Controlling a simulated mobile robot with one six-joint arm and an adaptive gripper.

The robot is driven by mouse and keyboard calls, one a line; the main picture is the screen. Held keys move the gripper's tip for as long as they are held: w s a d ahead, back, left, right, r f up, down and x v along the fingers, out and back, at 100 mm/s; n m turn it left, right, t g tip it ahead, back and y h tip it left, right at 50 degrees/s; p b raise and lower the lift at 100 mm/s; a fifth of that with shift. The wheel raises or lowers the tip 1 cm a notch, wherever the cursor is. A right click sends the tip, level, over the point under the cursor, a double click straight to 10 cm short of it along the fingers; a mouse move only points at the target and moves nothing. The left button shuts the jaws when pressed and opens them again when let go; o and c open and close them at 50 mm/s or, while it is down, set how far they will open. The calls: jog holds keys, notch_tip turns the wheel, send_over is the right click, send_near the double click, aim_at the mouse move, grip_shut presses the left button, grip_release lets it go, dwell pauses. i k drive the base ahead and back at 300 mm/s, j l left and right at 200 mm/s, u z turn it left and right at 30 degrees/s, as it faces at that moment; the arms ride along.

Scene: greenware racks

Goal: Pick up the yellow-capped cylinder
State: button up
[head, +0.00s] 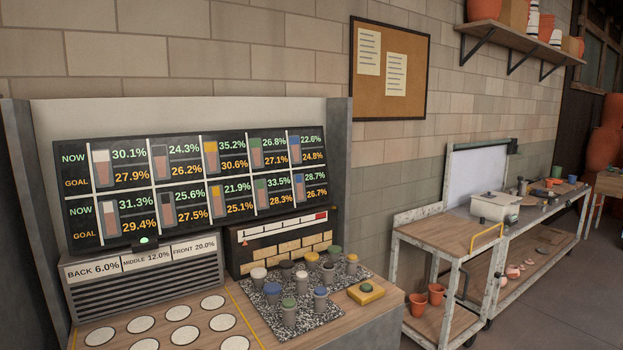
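My gripper is not in view.
Cylinders with green (289,304), blue (320,294), black and white (258,273) caps stand around them. White round spots (181,313) mark the counter at left, before a vented box (148,285). A display panel (195,185) stands behind.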

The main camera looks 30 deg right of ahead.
aim_at(352, 260)
jog(key=i+l, duration=0.15)
jog(key=l, duration=0.25)
jog(key=i+l, duration=0.1)
jog(key=l, duration=0.35)
jog(key=i+l, duration=0.15)
jog(key=l, duration=0.25)
jog(key=i+l, duration=0.15)
jog(key=l, duration=0.25)
jog(key=i+l, duration=0.1)
jog(key=l, duration=0.35)
jog(key=i+l, duration=0.15)
jog(key=l, duration=0.25)
jog(key=i+l, duration=0.15)
jog(key=l, duration=0.3)
jog(key=i+l, duration=0.1)
jog(key=l, duration=0.3)
